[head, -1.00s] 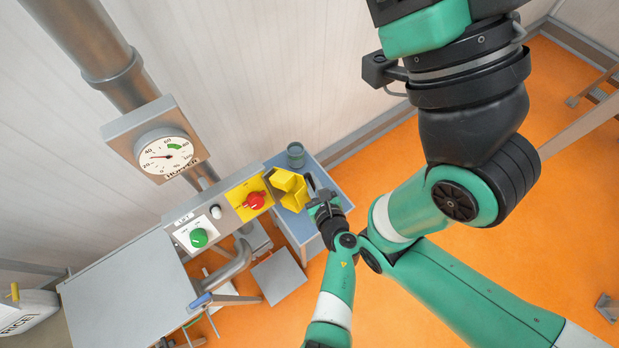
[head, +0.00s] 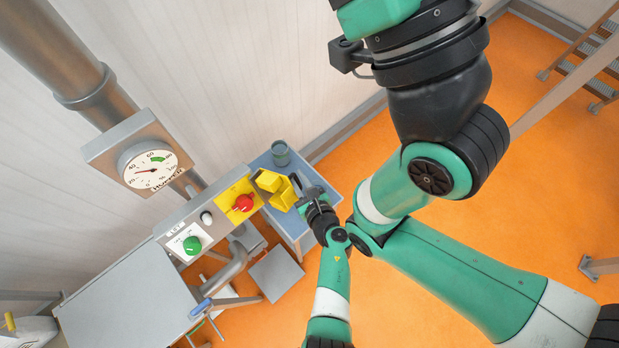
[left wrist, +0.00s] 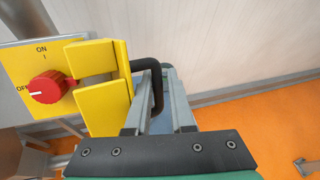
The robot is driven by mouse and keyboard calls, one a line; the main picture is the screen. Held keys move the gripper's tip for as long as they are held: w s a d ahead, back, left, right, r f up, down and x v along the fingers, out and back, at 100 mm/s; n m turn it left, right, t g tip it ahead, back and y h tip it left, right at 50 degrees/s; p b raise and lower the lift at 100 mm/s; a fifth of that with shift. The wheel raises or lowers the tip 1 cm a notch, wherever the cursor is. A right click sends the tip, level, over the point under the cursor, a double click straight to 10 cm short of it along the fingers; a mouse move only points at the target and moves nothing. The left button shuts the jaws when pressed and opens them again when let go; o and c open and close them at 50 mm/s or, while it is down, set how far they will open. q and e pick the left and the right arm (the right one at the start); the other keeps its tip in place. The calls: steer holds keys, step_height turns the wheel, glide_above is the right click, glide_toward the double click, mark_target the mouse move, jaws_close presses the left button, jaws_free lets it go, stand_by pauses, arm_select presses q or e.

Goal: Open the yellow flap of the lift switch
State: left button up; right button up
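The lift switch is a red knob (head: 243,202) on a yellow plate, and it also shows with ON and OFF marks in the left wrist view (left wrist: 47,88). The knob is uncovered. The yellow flap (head: 268,181) stands out from the plate's right side; its blocky panels fill the middle left of the left wrist view (left wrist: 103,98). A black handle (left wrist: 151,66) curves from the flap's right edge. My left gripper (left wrist: 160,98) is around the handle, its grey fingers apart with gaps visible. The right gripper is not visible.
A green knob (head: 192,245) and a white button (head: 206,218) sit on the same grey box, below a hopper gauge (head: 150,167). A blue table (head: 318,180) with a dark cup (head: 280,152) stands behind the gripper.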

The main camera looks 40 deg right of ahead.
arm_select(q)
steer(key=p+v, duration=0.3)
steer(key=shift+r+p, duration=0.25)
steer(key=shift+p, duration=0.15)
steer(key=shift+s+a+f+b, duration=0.15)
steer(key=shift+s+f+b, duration=0.25)
steer(key=shift+s, duration=0.1)
steer(key=v, duration=0.7)
steer(key=shift+r+p, duration=0.3)
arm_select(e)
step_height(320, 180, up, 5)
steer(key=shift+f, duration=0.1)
